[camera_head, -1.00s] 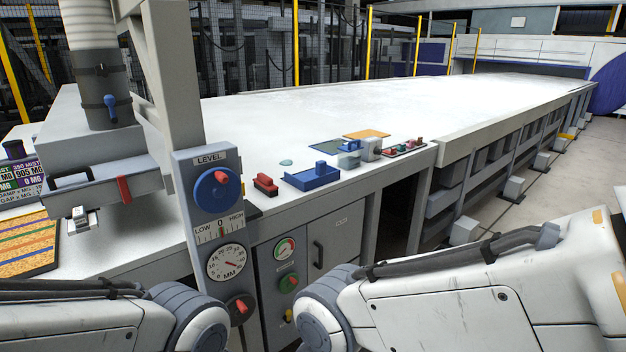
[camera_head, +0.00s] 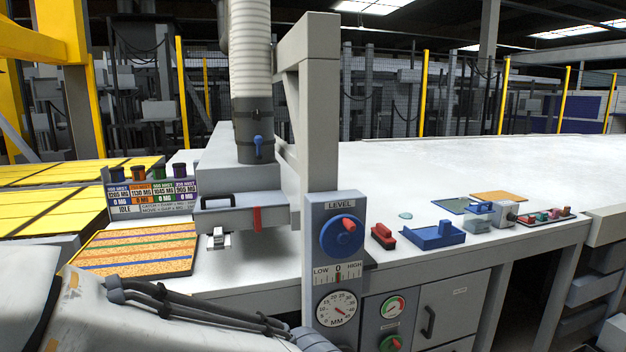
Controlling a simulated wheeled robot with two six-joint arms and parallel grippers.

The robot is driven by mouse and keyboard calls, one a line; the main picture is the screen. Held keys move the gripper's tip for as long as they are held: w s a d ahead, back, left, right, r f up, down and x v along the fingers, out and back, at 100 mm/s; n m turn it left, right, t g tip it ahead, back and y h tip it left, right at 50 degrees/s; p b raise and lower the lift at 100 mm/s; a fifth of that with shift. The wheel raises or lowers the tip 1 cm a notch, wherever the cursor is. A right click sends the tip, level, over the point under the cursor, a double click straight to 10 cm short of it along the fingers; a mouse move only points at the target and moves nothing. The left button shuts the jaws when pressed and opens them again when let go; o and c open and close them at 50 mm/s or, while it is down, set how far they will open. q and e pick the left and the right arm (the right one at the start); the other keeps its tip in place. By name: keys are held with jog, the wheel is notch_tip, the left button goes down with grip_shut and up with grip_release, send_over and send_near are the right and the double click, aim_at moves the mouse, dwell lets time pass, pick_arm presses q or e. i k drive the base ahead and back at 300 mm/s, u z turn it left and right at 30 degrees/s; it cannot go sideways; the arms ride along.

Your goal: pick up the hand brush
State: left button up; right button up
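A small red block-shaped thing with a raised top (camera_head: 383,236) stands on the white worktop, just right of the level panel; it may be the hand brush, but it is too small to be sure. Right of it lies a blue tray-like thing with a raised block (camera_head: 434,236), perhaps a dustpan. My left arm crosses the lower left of the view, and its gripper is out of the picture. My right arm and gripper are not in view.
A grey post with the level panel (camera_head: 339,205) stands at the worktop's front edge, left of the red thing. Grey and blue blocks (camera_head: 478,222) and a tray of small parts (camera_head: 548,216) lie further right. The worktop behind is clear.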

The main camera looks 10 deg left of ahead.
aim_at(382, 235)
jog(key=z, duration=0.5)
jog(key=k, duration=0.6)
jog(key=z, duration=0.9)
jog(key=i, duration=2.75)
jog(key=u, duration=0.75)
jog(key=i, duration=0.9)
jog(key=u, duration=1.4)
jog(key=i, duration=0.8)
jog(key=u, duration=0.6)
